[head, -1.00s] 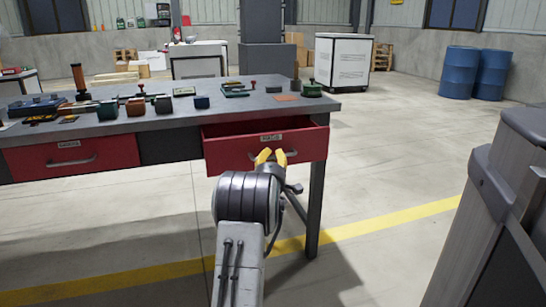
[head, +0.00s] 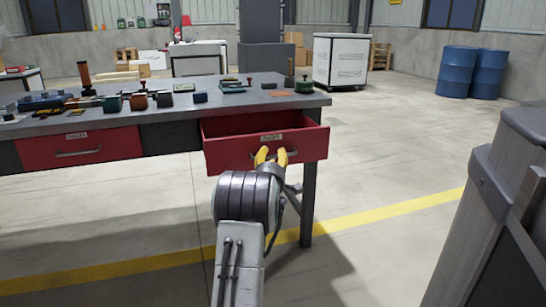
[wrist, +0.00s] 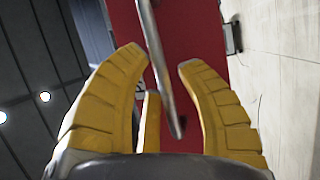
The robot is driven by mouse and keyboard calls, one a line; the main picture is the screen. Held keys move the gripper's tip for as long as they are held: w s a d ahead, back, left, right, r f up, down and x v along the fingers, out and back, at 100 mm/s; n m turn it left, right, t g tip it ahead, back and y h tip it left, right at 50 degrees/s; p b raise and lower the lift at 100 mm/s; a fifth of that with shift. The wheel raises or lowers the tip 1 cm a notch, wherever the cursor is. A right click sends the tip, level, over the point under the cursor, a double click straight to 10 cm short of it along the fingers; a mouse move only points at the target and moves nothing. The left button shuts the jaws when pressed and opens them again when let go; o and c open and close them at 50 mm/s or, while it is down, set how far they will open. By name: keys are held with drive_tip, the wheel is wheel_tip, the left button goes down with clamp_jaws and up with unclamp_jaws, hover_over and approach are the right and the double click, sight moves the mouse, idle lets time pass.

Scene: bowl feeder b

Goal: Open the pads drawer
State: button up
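The pads drawer (head: 225,154) is the red drawer at the right end of the workbench, with a small label (head: 271,137) on its front. It is pulled partly out and its inside shows. My gripper (head: 271,154) is at its front. In the wrist view, my gripper's yellow fingers (wrist: 160,62) lie on both sides of the drawer's metal handle (wrist: 160,60), closed in around it with a narrow gap beside the bar. The red drawer front (wrist: 198,30) is just beyond. Exact finger contact is hard to see.
A second red drawer (head: 100,147) at the left is shut. The grey bench top (head: 175,114) carries several small parts and tools. A bench leg (head: 308,205) stands right of my gripper. Open floor (head: 390,170) lies to the right; blue barrels (head: 457,73) stand far back.

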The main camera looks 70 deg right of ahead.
drive_tip(key=shift+o, duration=0.9)
drive_tip(key=v, duration=1.2)
drive_tip(key=shift+r, duration=0.15)
